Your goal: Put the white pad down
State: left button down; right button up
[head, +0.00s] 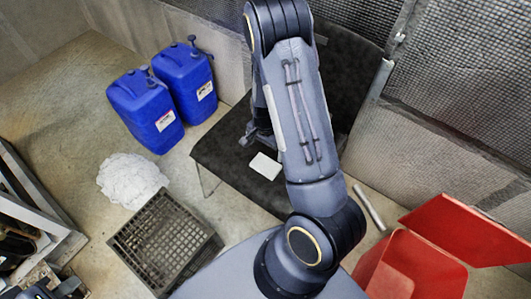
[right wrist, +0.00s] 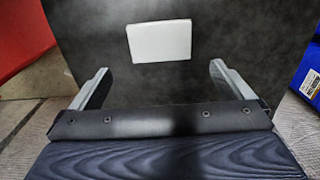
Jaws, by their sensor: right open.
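The white pad (head: 265,166) lies flat on the dark bench top (head: 222,150), beside my right arm in the head view. In the right wrist view the white pad (right wrist: 160,41) shows whole, as a pale rectangle on the dark surface. My right gripper (right wrist: 159,70) is open, with nothing between its fingers. The pad is apart from both fingers, beyond their tips in that view. In the head view my right gripper (head: 256,135) is partly hidden behind my arm, above the pad in the picture. I cannot make out my left gripper.
Two blue jerrycans (head: 146,110) stand left of the bench. A white crumpled heap (head: 132,180) and a dark open crate (head: 165,242) are on the floor. A red open bin (head: 412,268) is at lower right. Mesh panels (head: 450,90) border the back.

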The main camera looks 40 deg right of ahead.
jog(key=s+a+r+n+t+y, duration=0.2)
jog(key=a+r+n, duration=0.15)
jog(key=r, duration=0.65)
jog(key=s+a+r+n+t+y, duration=0.15)
jog(key=a+r, duration=0.25)
jog(key=r, duration=0.6)
jog(key=s+a+r+n+t, duration=0.1)
jog(key=s+a+r+n, duration=0.1)
jog(key=s+r+n, duration=0.2)
jog(key=s+a+r+n+t, duration=0.1)
jog(key=s+a+r+n, duration=0.2)
jog(key=s, duration=0.5)
jog(key=shift+s+a+r+n, duration=0.15)
jog(key=shift+s+r+n, duration=0.25)
jog(key=shift+r+n, duration=0.3)
jog(key=shift+r, duration=0.1)
